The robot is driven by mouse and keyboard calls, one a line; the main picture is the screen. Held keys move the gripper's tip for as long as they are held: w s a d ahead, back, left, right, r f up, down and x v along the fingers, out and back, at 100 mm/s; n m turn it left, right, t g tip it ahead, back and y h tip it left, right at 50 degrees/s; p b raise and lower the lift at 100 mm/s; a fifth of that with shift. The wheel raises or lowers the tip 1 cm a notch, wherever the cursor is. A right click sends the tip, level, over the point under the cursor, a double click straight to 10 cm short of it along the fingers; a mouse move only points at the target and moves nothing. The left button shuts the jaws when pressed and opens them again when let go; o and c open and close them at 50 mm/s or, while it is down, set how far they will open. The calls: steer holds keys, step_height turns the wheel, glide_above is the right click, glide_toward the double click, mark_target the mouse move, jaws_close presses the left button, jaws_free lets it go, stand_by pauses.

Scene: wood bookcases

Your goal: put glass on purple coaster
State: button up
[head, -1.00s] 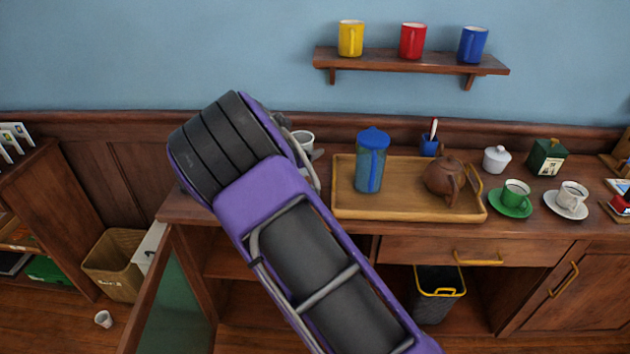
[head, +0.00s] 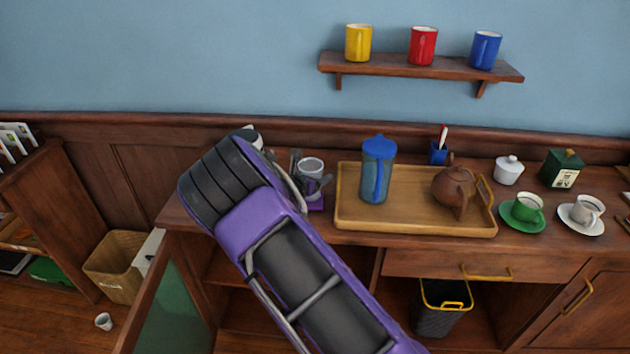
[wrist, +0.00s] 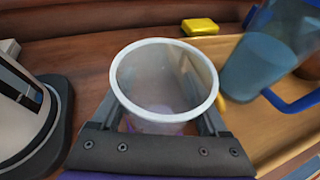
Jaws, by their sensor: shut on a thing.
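The glass (head: 311,167), a clear cup with a pale rim, stands upright between the fingers of my gripper (head: 312,180). In the wrist view my gripper (wrist: 160,112) is shut on the sides of the glass (wrist: 165,75), seen from above and looking empty. The purple coaster (head: 316,204) shows on the counter just below the glass, left of the tray. In the wrist view a purple tint shows through the bottom of the glass. I cannot tell whether the glass touches the coaster. My arm hides part of the counter to the left.
A wooden tray (head: 345,213) with a blue-lidded pitcher (head: 376,172) and a brown teapot (head: 453,188) stands close on the right. In the wrist view a white and black object (wrist: 35,125) is close on the left, and a yellow block (wrist: 200,27) lies behind.

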steer(key=shift+f, duration=0.7)
steer(key=shift+f, duration=0.2)
steer(key=o, duration=1.5)
steer(key=shift+c, duration=0.2)
steer(key=shift+s+a+r, duration=0.15)
steer(key=shift+s+r, duration=0.05)
steer(key=shift+r, duration=0.05)
steer(key=v, duration=1.1)
steer(key=shift+s, duration=0.25)
steer(key=shift+r, duration=0.1)
